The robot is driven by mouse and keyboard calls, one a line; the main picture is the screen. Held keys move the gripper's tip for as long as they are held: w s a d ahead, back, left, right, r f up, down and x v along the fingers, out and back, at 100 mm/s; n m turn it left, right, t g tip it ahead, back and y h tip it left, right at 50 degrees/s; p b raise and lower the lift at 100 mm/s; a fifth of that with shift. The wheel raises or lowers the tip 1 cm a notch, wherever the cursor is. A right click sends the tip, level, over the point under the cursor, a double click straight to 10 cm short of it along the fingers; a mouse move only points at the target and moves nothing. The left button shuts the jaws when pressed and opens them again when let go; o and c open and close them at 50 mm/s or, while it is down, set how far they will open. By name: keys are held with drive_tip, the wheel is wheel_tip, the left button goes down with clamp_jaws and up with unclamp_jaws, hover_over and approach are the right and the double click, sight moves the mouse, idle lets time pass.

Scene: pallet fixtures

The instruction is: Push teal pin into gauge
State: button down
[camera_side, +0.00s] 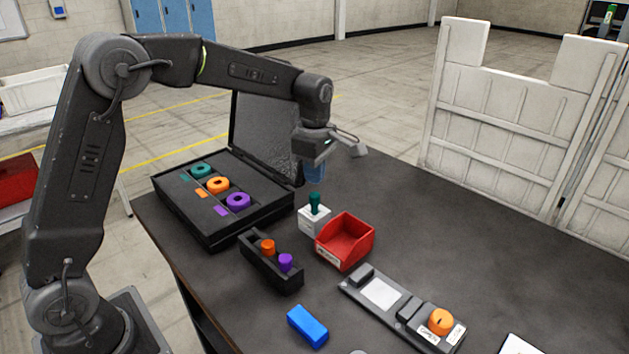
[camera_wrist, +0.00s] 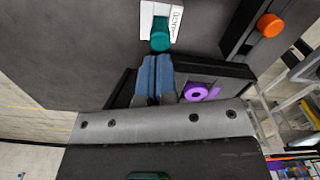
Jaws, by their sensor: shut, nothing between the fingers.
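The teal pin (camera_side: 315,200) stands upright in the top of the white gauge block (camera_side: 314,222), with its head and some shaft showing above the block. In the wrist view the pin's round teal head (camera_wrist: 160,42) shows just beyond my fingertips, with the labelled gauge (camera_wrist: 152,14) behind it. My gripper (camera_side: 314,174) has blue fingers, shut and empty, pointing down above the pin. A small gap shows between the fingertips and the pin head in the side view. The fingers also show in the wrist view (camera_wrist: 155,62).
A red bin (camera_side: 345,240) stands close beside the gauge. A black rack (camera_side: 270,265) holds an orange and a purple pin. An open black case (camera_side: 215,227) holds coloured rings. A blue block (camera_side: 307,326) and a grey panel with an orange knob (camera_side: 440,321) lie nearer the front.

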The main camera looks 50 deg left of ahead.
sight(315, 194)
drive_tip(key=shift+r, duration=2.3)
